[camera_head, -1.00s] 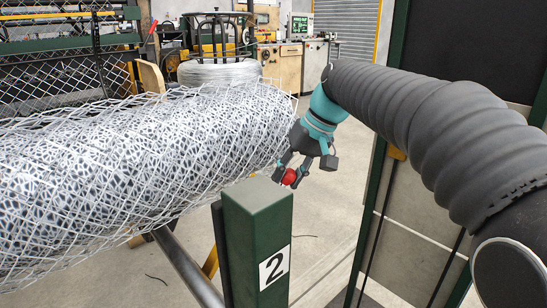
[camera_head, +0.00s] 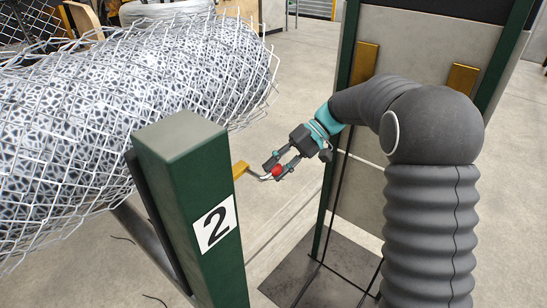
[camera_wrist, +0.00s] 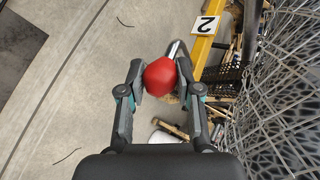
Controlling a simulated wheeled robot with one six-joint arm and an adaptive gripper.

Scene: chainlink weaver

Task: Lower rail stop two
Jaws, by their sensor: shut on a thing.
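A round red knob (camera_head: 277,171) sits on the end of a bent metal rod (camera_head: 263,177). The rod runs toward a yellow bar (camera_head: 240,170) beside the green post marked "2" (camera_head: 190,200). My gripper (camera_head: 276,167) is shut on the knob, to the right of the post and below its top. In the wrist view the red knob (camera_wrist: 160,76) is between both fingers, and the rod shows behind it. A yellow part with a "2" plate (camera_wrist: 206,25) is beyond it. The post hides the far end of the yellow bar in the head view.
A large roll of chain-link mesh (camera_head: 150,80) lies left and behind the post. A green-framed panel (camera_head: 345,150) stands right of my gripper, close to my arm. Open concrete floor (camera_head: 285,80) shows behind my gripper.

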